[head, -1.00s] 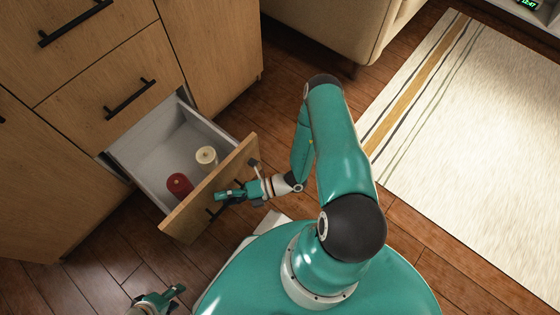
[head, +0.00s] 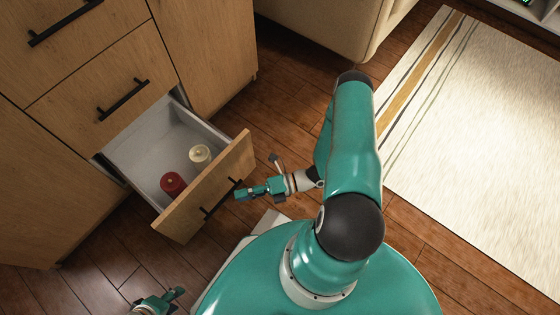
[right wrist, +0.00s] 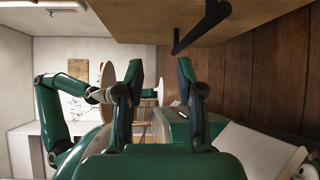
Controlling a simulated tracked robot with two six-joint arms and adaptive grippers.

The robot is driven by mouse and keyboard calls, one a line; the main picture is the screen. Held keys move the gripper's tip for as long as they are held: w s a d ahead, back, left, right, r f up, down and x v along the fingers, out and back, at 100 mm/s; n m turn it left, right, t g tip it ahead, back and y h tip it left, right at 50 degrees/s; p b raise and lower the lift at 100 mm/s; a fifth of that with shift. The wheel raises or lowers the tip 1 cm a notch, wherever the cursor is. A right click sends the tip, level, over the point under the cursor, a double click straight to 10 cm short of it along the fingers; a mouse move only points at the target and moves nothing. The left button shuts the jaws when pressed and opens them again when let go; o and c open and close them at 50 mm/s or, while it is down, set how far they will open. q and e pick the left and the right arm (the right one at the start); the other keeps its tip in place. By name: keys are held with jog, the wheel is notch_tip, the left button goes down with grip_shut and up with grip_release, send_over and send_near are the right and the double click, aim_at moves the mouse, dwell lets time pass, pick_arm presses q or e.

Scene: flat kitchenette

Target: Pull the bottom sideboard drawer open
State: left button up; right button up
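The bottom sideboard drawer (head: 206,188) stands pulled well out, with its grey inside showing. Its dark bar handle (head: 220,199) is on the drawer's front; a dark bar handle (right wrist: 203,27) also shows at the top of the right wrist view. My right gripper (head: 258,186) is just right of the handle and apart from it. In the right wrist view its two fingers (right wrist: 160,78) are spread with nothing between them. My left gripper (head: 165,300) is low at the bottom edge, away from the drawer; its finger opening is unclear.
A red round item (head: 172,183) and a cream round item (head: 200,154) are in the drawer. A closed drawer (head: 88,100) is above. A beige sofa (head: 320,25) and a pale striped rug (head: 480,150) lie to the right. Wooden floor (head: 95,255) is clear before the sideboard.

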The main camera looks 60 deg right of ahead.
jog(key=s+d+f+b, duration=0.2)
jog(key=s+d, duration=0.5)
jog(key=shift+s+f+b, duration=0.15)
jog(key=shift+s+b, duration=0.2)
jog(key=shift+b, duration=0.05)
dwell(0.6)
jog(key=shift+d, duration=0.1)
dwell(0.4)
